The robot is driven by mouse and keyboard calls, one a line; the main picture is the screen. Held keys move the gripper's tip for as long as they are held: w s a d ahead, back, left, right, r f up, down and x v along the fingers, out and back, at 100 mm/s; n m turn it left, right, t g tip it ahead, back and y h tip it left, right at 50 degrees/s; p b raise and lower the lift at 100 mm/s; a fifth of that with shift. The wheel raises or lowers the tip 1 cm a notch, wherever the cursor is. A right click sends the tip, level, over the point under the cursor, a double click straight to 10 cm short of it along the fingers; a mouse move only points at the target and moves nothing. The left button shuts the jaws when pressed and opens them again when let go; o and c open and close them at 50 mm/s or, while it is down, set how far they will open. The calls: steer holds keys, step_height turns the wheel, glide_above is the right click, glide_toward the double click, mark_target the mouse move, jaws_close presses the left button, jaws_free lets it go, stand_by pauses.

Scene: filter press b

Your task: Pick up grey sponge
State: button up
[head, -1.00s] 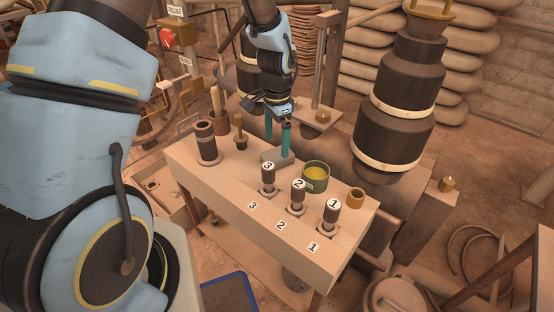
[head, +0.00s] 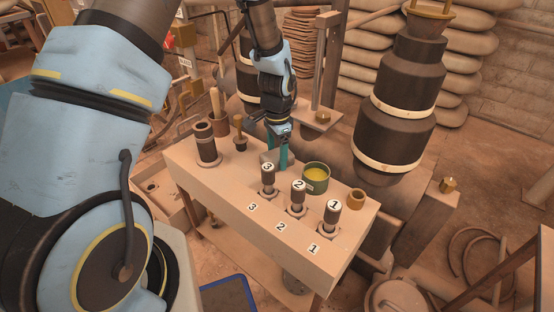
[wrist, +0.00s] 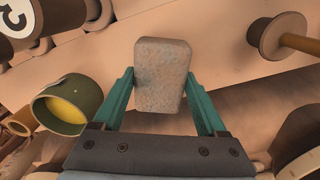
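The grey sponge (wrist: 161,75) is a worn block in the middle of the wrist view, lying between my gripper's teal fingers. In the head view a small part of the sponge (head: 267,156) shows on the bench beside the fingers. My gripper (wrist: 161,75) has its fingers spread wide, one on each side of the sponge. The tips look very close to its sides; whether they touch is unclear. In the head view my gripper (head: 284,165) points down at the bench top, one finger mostly hiding the other.
The bench (head: 225,180) holds a green pot with yellow contents (head: 316,176) right of my gripper and several numbered dark plugs (head: 298,191) in front. A wooden-handled tool (head: 239,138) and a dark cylinder (head: 205,143) stand to the left. A large dark column (head: 400,105) rises behind.

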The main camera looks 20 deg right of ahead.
mark_target(277, 154)
steer(key=c, duration=0.9)
step_height(277, 154, up, 10)
steer(key=shift+p, duration=0.75)
